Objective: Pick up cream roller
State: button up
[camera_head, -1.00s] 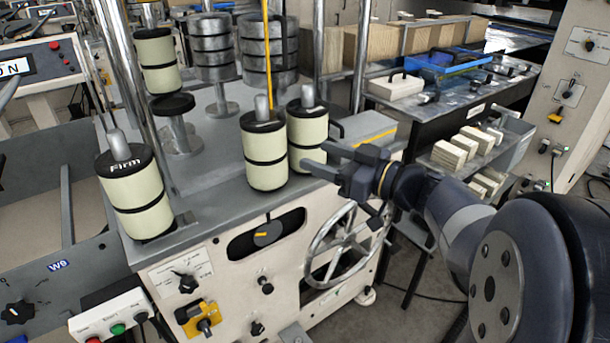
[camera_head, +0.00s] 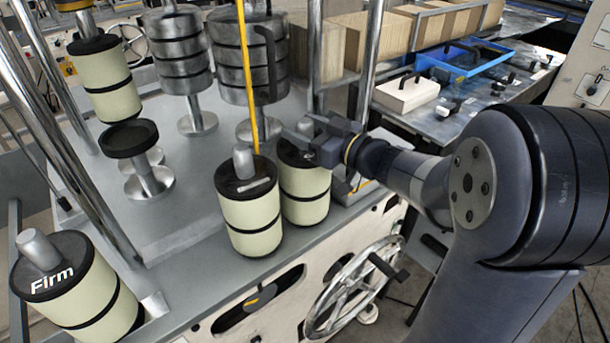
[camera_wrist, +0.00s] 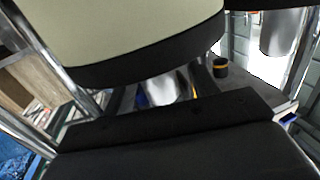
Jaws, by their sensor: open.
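Several cream rollers with black bands stand on the grey machine top. One (camera_head: 248,215) is upright at the middle. Another (camera_head: 305,195) stands just right of it; its top is partly hidden by my gripper (camera_head: 303,130). A third, marked "Firm" (camera_head: 85,295), is at the front left, and one more (camera_head: 103,80) sits at the back left. My gripper is open at the top of the right-hand middle roller; I cannot tell whether it touches. In the wrist view a cream roller (camera_wrist: 130,30) with a black lower band fills the top, close to the camera.
A yellow upright rod (camera_head: 247,80) rises behind the middle rollers. Dark metal weight stacks (camera_head: 180,55) and an empty black-topped stand (camera_head: 130,142) are behind. A chrome post (camera_head: 368,70) stands right of my gripper, and a handwheel (camera_head: 350,290) is below.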

grip_shut()
dwell(0.6)
dwell(0.8)
